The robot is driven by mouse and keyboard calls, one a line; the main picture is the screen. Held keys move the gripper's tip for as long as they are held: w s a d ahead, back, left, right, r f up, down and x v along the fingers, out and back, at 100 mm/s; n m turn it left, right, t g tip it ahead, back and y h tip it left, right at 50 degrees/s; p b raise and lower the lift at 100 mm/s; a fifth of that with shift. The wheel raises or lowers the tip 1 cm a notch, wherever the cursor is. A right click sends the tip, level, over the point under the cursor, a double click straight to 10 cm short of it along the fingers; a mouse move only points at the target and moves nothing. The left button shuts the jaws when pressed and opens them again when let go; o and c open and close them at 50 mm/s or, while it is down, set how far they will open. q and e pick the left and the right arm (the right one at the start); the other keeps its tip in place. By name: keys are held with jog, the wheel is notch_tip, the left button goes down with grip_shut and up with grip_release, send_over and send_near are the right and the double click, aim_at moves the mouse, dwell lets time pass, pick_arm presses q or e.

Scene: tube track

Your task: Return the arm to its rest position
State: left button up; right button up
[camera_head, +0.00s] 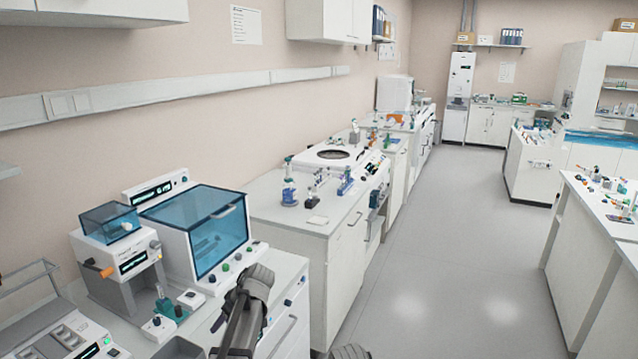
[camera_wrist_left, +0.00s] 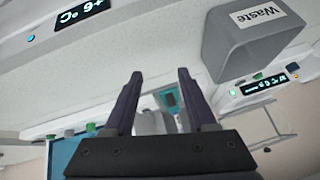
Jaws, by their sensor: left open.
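The dark grey arm (camera_head: 245,312) at the bottom of the head view is mine, beside the front of the left bench. In the left wrist view my left gripper (camera_wrist_left: 160,77) has its two dark fingers spread apart, with nothing held between them. Behind the fingers are a teal item (camera_wrist_left: 171,99) and pale rounded shapes, apart from the fingertips as far as I can tell. My right gripper is not in view; a dark rounded piece at the bottom edge of the head view may be part of my right arm.
A grey waste bin (camera_wrist_left: 250,42) hangs upside down in the left wrist view, to the right of the fingers. The left bench holds a blue-lidded cabinet (camera_head: 216,242) and a smaller blue-topped device (camera_head: 112,222). The grey floor aisle (camera_head: 440,270) is clear.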

pick_arm(q)
jog(key=s+d+f+m+h, duration=0.2)
jog(key=s+d+m, duration=0.5)
jog(key=s+d, duration=0.4)
jog(key=s+d+f+m+g+h, duration=0.1)
jog(key=s+d+m+h, duration=0.2)
jog(key=s+d+m, duration=0.5)
jog(key=s+d, duration=0.4)
jog(key=s, duration=0.3)
jog(key=shift+s+f+g, duration=0.15)
jog(key=shift+f+g, duration=0.15)
jog(key=shift+f, duration=0.05)
